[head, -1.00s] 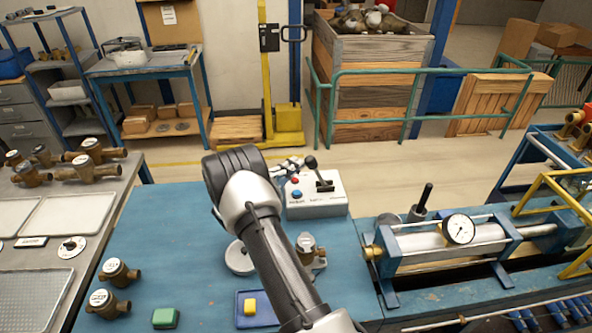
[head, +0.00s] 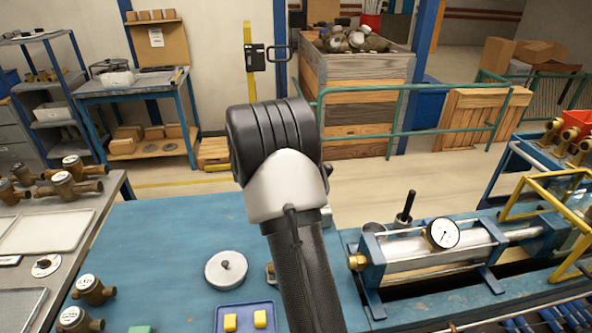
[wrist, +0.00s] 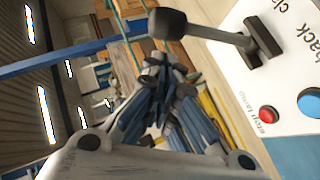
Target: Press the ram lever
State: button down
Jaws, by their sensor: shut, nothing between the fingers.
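A black lever with a thick rounded knob (wrist: 168,23) stands out from a white control box (wrist: 292,75) in the wrist view. A red button (wrist: 268,114) and a blue button (wrist: 310,102) are on the same box. My gripper (wrist: 162,68) is shut and empty, and its tips appear just below the knob in the picture; I cannot tell if they touch. In the head view my arm hides the box and its lever almost entirely, and my gripper is out of sight. A second black upright handle (head: 405,204) stands behind the cylinder rig (head: 430,255).
The blue bench (head: 170,245) holds a round grey lidded disc (head: 226,269) and a blue tray (head: 243,306) with yellow pieces. Brass meters (head: 90,288) stand at its left. The rig with a dial gauge (head: 442,233) occupies the right. The bench's back left is clear.

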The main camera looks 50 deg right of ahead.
jog(key=shift+s+d+m+t+y+b, duration=0.4)
jog(key=shift+s+d+y+b, duration=0.15)
jog(key=shift+s+d+y, duration=0.35)
jog(key=shift+d, duration=0.1)
jog(key=w+p+v, duration=0.1)
jog(key=w+v, duration=0.2)
jog(key=v, duration=0.9)
jog(key=shift+a+r+p, duration=0.35)
jog(key=shift+r+p, duration=0.05)
jog(key=shift+r, duration=0.05)
